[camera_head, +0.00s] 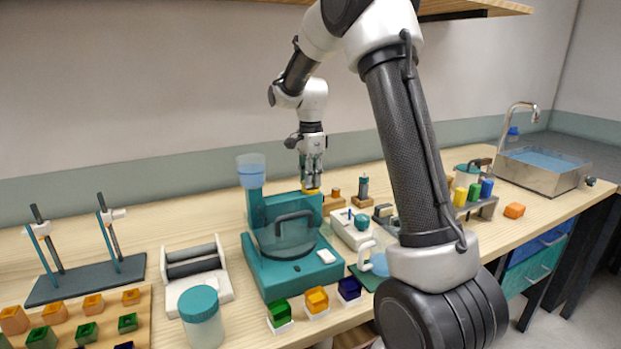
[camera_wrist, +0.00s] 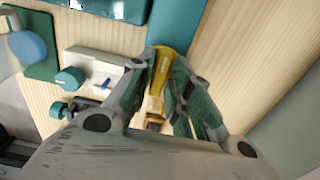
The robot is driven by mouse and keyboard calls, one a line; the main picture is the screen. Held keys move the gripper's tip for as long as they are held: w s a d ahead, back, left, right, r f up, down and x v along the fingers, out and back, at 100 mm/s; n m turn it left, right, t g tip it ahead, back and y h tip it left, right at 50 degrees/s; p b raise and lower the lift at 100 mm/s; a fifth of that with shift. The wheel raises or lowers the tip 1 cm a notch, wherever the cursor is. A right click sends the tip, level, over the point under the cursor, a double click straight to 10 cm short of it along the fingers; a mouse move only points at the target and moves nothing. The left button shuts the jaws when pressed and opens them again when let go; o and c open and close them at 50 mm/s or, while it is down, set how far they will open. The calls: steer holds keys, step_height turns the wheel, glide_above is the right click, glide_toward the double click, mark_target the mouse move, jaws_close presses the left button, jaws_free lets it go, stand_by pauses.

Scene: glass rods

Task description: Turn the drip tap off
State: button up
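A curved silver tap (camera_head: 520,108) with a blue part (camera_head: 512,133) stands at the sink at the far right. A yellow piece (camera_head: 312,191) sits at the top back of the teal apparatus (camera_head: 290,276); I cannot tell whether it is a tap handle. My gripper (camera_head: 313,183) points down over it. In the wrist view my gripper (camera_wrist: 165,62) has its fingertips close against both sides of the yellow piece (camera_wrist: 161,75) and looks shut on it. My gripper is far from the silver tap.
The metal sink (camera_head: 545,178) holds blue water. A teal-lidded jar (camera_head: 202,318), a roller stand (camera_head: 195,270) and several coloured blocks crowd the bench front.

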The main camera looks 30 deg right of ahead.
steer(key=shift+o, duration=0.6)
step_height(320, 180, up, 12)
stand_by(0.5)
steer(key=s+f+n+t, duration=0.1)
steer(key=s+n+t, duration=0.1)
steer(key=s+n, duration=0.7)
steer(key=s+n+t, duration=0.2)
steer(key=s+n, duration=0.7)
steer(key=s, duration=1.5)
steer(key=shift+s+a+f, duration=0.35)
steer(key=shift+a+f, duration=0.05)
